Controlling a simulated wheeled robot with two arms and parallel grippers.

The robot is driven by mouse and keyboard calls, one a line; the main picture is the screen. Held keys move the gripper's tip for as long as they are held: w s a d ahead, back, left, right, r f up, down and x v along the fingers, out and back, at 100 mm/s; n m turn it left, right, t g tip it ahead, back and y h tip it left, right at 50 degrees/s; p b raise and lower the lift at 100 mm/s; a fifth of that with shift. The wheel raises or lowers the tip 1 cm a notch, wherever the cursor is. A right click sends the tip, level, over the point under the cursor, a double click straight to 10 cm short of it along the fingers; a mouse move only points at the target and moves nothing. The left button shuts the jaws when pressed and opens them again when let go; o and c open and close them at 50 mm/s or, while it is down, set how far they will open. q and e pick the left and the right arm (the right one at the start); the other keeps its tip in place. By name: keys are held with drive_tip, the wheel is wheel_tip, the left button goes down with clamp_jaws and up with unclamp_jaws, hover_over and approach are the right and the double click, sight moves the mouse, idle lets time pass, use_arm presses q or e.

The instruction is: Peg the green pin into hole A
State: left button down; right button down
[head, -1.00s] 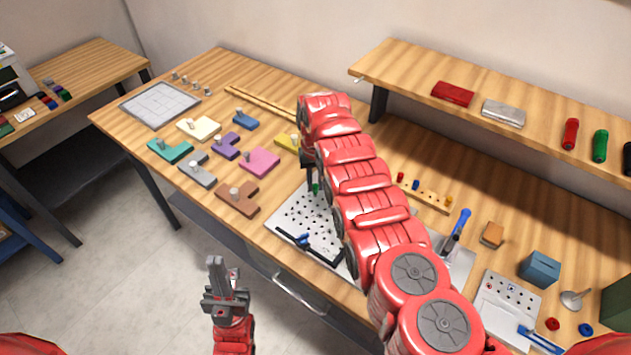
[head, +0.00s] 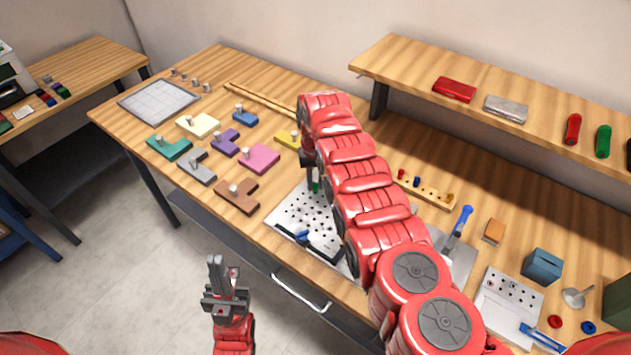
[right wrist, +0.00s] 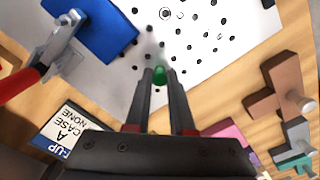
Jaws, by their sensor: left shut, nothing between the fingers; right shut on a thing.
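My right gripper (right wrist: 160,76) is shut on the green pin (right wrist: 160,72), whose rounded end shows between the fingertips. In the head view the pin (head: 315,187) is a small green spot below the right gripper (head: 312,178), over the white perforated plate (head: 284,222). The plate (right wrist: 230,62) fills the upper part of the right wrist view, with many dark holes and a circled hole (right wrist: 165,14) near the top. I cannot tell whether the pin touches the plate, nor which hole is A. My left gripper (head: 217,262) is shut and empty, off the table's front edge.
A blue block (right wrist: 95,28) and a grey-and-red clamp-like part (right wrist: 50,58) lie left of the pin in the right wrist view. A printed card (right wrist: 66,132) is below them. A brown piece (head: 237,196) and several other coloured pieces lie left of the plate. My right arm hides part of the plate.

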drive_tip(key=c, duration=0.7)
unclamp_jaws()
drive_tip(key=shift+w+r, duration=0.1)
drive_tip(key=shift+r, duration=0.4)
wheel_tip(320, 180, up, 16)
drive_tip(key=p, duration=0.1)
drive_tip(key=shift+r, duration=0.15)
